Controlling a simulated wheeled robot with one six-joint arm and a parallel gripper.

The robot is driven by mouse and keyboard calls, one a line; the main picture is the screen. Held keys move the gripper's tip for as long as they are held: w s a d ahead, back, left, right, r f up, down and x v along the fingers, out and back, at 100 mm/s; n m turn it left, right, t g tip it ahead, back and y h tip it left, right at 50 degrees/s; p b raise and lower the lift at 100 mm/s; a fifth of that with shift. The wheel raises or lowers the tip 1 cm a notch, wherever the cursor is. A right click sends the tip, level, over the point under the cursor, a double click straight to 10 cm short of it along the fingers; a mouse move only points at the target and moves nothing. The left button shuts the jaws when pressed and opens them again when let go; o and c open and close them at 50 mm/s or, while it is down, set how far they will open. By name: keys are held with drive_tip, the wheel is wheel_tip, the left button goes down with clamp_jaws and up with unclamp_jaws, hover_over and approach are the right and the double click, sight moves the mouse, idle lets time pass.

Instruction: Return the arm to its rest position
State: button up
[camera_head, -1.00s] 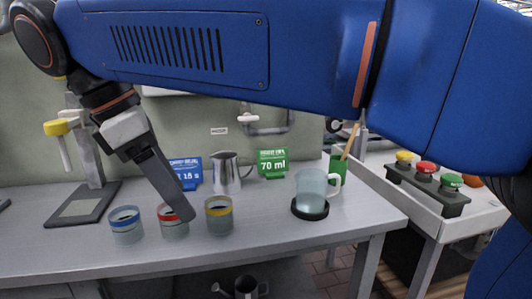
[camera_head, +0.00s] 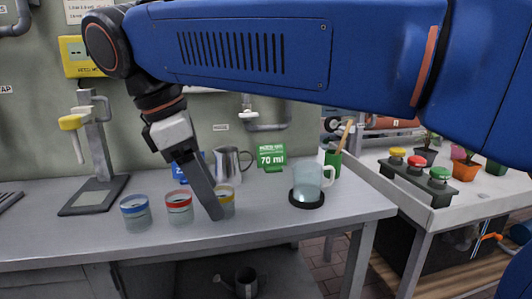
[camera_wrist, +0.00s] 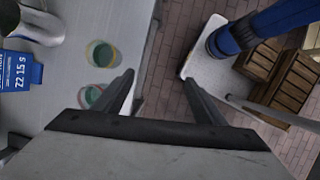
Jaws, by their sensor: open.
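My blue arm stretches across the top of the head view, and my gripper (camera_head: 212,205) hangs from its left end in front of the yellow-banded cup (camera_head: 227,197). In the wrist view my gripper (camera_wrist: 165,85) shows two dark fingers spread apart with nothing between them. Below it in that view are the table edge and the brick floor. Two cups, one yellow-rimmed (camera_wrist: 101,54) and one red-rimmed (camera_wrist: 92,96), stand on the table left of the fingers.
A blue-banded cup (camera_head: 135,212) and a red-banded cup (camera_head: 179,208) stand in the same row. A metal pitcher (camera_head: 228,163), a glass mug (camera_head: 308,182) on a black coaster and a green sign (camera_head: 271,157) stand on the grey table (camera_head: 280,222). A side table (camera_head: 470,198) holds coloured buttons.

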drive_tip(key=w+d+f+m+y, duration=0.15)
drive_tip(key=d+f+m, duration=0.35)
drive_tip(key=d, duration=0.7)
drive_tip(key=w+d+f+m+y, duration=0.15)
drive_tip(key=d+f+m, duration=0.35)
drive_tip(key=d, duration=0.7)
drive_tip(key=s+d+f+m+t, duration=0.1)
drive_tip(key=s+d+f+m, duration=0.3)
drive_tip(key=d+f+m, duration=0.2)
drive_tip(key=s+d+f+m+t, duration=0.2)
drive_tip(key=s+d+f+m, duration=0.2)
drive_tip(key=d+f, duration=0.5)
drive_tip(key=shift+f+m, duration=0.3)
drive_tip(key=shift+m, duration=0.6)
